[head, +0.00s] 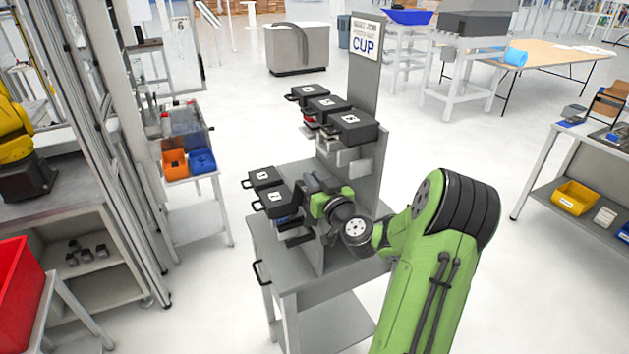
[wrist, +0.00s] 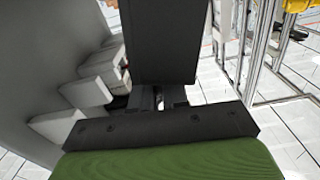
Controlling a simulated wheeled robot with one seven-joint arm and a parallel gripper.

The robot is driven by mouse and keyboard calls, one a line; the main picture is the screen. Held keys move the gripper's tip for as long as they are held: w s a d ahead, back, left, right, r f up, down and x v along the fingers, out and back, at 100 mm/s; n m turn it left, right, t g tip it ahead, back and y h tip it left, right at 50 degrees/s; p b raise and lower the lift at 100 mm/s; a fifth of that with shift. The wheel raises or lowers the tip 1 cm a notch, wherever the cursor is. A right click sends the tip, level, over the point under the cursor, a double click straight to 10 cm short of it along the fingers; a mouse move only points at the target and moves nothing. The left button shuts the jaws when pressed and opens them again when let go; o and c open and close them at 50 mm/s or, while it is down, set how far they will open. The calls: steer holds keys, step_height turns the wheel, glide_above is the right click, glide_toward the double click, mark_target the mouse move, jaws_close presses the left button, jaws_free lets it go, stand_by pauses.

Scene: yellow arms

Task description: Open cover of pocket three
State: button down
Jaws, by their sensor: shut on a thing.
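Black covers with white number labels sit in two rows on a grey stand. In the lower row, two closed covers (head: 264,178) (head: 276,200) show at left. My gripper (wrist: 158,97) is at the right end of that row, where it partly hides the third place. In the wrist view, a large dark block (wrist: 163,40), seemingly the third cover, stands just beyond the fingers. My gripper is shut on it, seemingly at its handle. The exact grip and the cover's angle are hard to tell. The label of this cover is not visible.
The upper row holds several closed covers, such as the right one (head: 351,125). The upright panel with the CUP sign (head: 365,75) rises behind. Grey brackets (wrist: 85,92) stand close to the left of my gripper in the wrist view. The floor right of the stand is clear.

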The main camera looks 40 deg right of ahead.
steer(key=b, duration=0.1)
steer(key=a+n+b, duration=0.1)
steer(key=b, duration=0.1)
steer(key=shift+w+f, duration=0.15)
steer(key=shift+f, duration=0.05)
steer(key=shift+w+a+n+b, duration=0.15)
steer(key=shift+a+n+b, duration=0.55)
steer(key=shift+b, duration=0.55)
steer(key=shift+r, duration=0.2)
steer(key=c, duration=1.2)
jaws_free()
